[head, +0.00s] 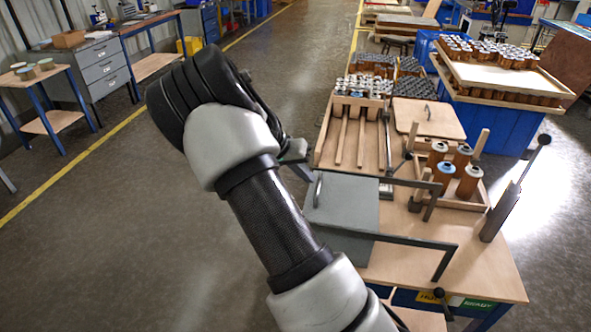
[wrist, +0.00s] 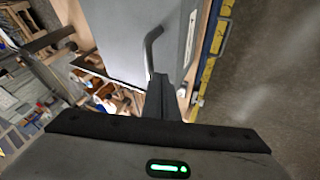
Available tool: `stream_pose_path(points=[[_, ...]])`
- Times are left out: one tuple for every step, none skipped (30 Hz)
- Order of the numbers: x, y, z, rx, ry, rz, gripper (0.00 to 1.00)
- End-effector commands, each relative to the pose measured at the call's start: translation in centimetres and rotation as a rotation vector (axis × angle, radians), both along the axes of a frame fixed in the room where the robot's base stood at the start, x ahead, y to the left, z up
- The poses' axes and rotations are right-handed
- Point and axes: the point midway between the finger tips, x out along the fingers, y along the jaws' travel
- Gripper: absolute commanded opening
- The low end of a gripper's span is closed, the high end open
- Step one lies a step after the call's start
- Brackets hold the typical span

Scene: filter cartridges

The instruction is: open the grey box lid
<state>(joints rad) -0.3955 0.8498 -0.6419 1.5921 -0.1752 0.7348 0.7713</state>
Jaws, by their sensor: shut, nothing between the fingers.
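The grey box lid (head: 348,198) is a flat grey panel on the near left of the workbench, and it looks closed on its box. A curved bar handle (head: 318,190) stands along its left side. In the wrist view the grey lid (wrist: 120,35) fills the top middle, with the handle (wrist: 152,50) just ahead of my fingers. My gripper (wrist: 164,80) is shut and empty, its tips close to the handle's near end; I cannot tell whether they touch. In the head view my gripper (head: 296,151) shows partly past my arm, at the lid's far left corner.
Beyond the lid are a slotted wooden rack (head: 353,135) and a wooden lid with a handle (head: 429,118). A wooden tray with filter cartridges (head: 470,180) stands to the right. A dark bar frame (head: 415,242) crosses near the box. Open floor lies left of the bench.

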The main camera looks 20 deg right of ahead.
Motion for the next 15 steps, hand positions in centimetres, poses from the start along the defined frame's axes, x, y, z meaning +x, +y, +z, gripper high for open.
stream_pose_path(points=[[-0.17, -0.21, -0.03, 0.0, 0.0, 0.0, 0.0], [-0.19, -0.28, -0.04, 0.0, 0.0, 0.0, 0.0], [-0.23, -0.35, -0.06, 0.0, -0.001, 0.001, 0.0], [-0.24, -0.37, -0.07, 0.0, -0.001, 0.001, 0.0], [-0.24, -0.39, -0.07, 0.0, -0.001, 0.001, 0.0], [-0.25, -0.4, -0.07, 0.0, -0.001, 0.001, 0.0], [-0.24, -0.39, -0.08, 0.0, -0.001, 0.001, 0.0], [-0.24, -0.39, -0.07, 0.0, -0.001, 0.001, 0.0], [-0.25, -0.38, -0.07, 0.0, -0.001, 0.001, 0.0], [-0.25, -0.38, -0.07, 0.0, -0.001, 0.001, 0.0], [-0.25, -0.38, -0.07, 0.0, -0.001, 0.001, 0.0], [-0.25, -0.39, -0.07, 0.0, -0.001, 0.001, 0.0], [-0.27, -0.42, -0.07, 0.0, -0.001, 0.001, 0.0], [-0.32, -0.47, -0.09, 0.0, -0.001, 0.001, 0.0], [-0.42, -0.63, -0.11, 0.0, -0.002, 0.0, 0.0]])
